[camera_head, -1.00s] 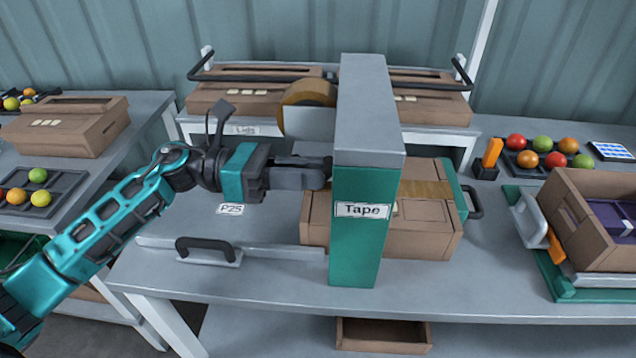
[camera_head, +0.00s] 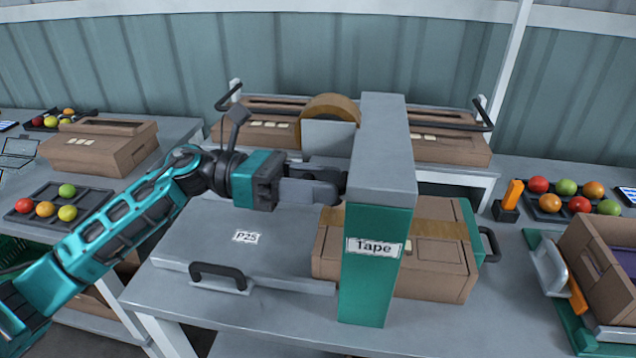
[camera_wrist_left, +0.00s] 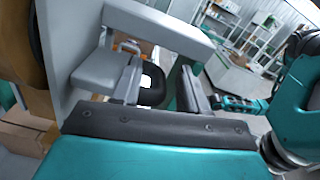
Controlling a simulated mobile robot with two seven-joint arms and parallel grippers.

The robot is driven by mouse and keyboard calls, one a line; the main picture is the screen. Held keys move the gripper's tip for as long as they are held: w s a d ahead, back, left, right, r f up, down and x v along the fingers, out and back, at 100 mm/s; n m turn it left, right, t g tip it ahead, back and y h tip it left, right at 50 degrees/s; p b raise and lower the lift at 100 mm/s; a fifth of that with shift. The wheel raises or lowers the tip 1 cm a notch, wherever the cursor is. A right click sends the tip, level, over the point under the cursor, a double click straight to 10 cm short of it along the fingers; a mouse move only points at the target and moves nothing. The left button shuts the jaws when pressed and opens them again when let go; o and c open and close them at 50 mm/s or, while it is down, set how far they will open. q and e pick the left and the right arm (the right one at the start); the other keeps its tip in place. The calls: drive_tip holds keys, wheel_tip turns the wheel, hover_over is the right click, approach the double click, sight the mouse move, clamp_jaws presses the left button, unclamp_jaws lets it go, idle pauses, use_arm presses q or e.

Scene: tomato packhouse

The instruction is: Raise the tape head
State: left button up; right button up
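The tape machine's green post (camera_head: 375,290) with a grey top stands over a brown carton (camera_head: 440,272). The tape head, a light grey block (camera_head: 328,138) with a brown tape roll (camera_head: 331,104), is on the post's left side, above the carton. My left gripper (camera_head: 341,184) is at the post's left side, beside the head. The post hides part of the fingertips' surroundings in the head view. My right gripper is not in view.
Flat cartons (camera_head: 250,132) fill the back shelf. Fruit trays (camera_head: 58,213) lie at left and right. An open carton (camera_head: 605,240) is at the right edge.

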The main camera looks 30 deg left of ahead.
use_arm(q)
drive_tip(key=shift+f, duration=0.15)
drive_tip(key=shift+s+a, duration=0.1)
drive_tip(key=shift+a, duration=0.2)
drive_tip(key=b+v, duration=0.3)
drive_tip(key=v, duration=0.9)
drive_tip(key=shift+a, duration=0.15)
